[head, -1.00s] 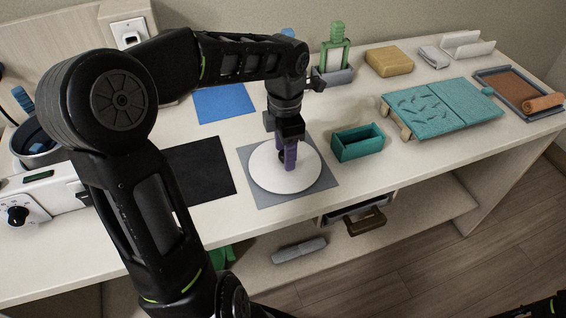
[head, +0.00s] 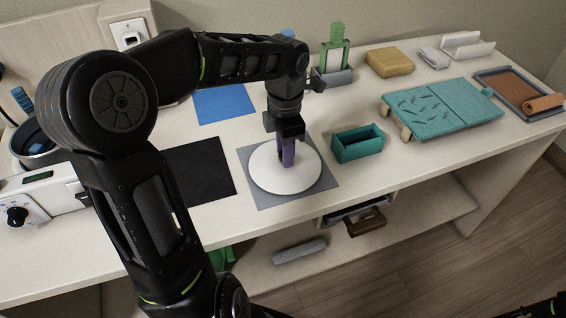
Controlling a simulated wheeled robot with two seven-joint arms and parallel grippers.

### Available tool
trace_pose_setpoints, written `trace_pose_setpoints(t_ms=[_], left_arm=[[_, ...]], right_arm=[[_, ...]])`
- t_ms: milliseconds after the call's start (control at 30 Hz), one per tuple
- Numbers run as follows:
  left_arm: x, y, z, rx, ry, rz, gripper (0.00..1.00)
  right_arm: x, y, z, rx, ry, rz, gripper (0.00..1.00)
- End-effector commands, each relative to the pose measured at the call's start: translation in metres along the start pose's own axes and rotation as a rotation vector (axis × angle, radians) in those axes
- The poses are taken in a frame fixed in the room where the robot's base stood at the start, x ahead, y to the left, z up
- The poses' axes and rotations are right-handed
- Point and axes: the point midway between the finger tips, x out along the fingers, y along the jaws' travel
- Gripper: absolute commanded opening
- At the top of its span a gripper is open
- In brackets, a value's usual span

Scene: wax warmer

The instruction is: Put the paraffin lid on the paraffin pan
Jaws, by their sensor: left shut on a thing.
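The paraffin lid (head: 265,172), a white round disc, lies flat on a grey square mat (head: 327,191) near the front middle of the table. My left gripper (head: 287,163) points down over the middle of the lid, its purple fingers shut on the lid's handle, which they mostly hide. The lid looks still down on the mat. The paraffin pan (head: 36,158) is the round, dark-rimmed vessel at the far left, with blue blocks in it; my left arm hides part of it. Only a dark piece of my right arm shows at the bottom right corner; its gripper is out of view.
A white warmer body with a dial (head: 17,214) is at the left. A black mat (head: 200,172) lies between it and the lid. A teal open box (head: 358,147) stands close right of the lid. A teal board (head: 440,108) is farther right. A blue mat (head: 222,103) lies behind.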

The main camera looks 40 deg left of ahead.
Motion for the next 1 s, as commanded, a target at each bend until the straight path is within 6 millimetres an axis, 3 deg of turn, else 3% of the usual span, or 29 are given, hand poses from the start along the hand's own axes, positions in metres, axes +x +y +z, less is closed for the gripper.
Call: trace_pose_setpoints(t_ms=[1000], left_arm=[[-0.0078,0.0001,0.0001,0.000,0.000,0.000,0.00]], right_arm=[[-0.0045,-0.0017,0.0000,0.000,0.000,0.000,0.62]])
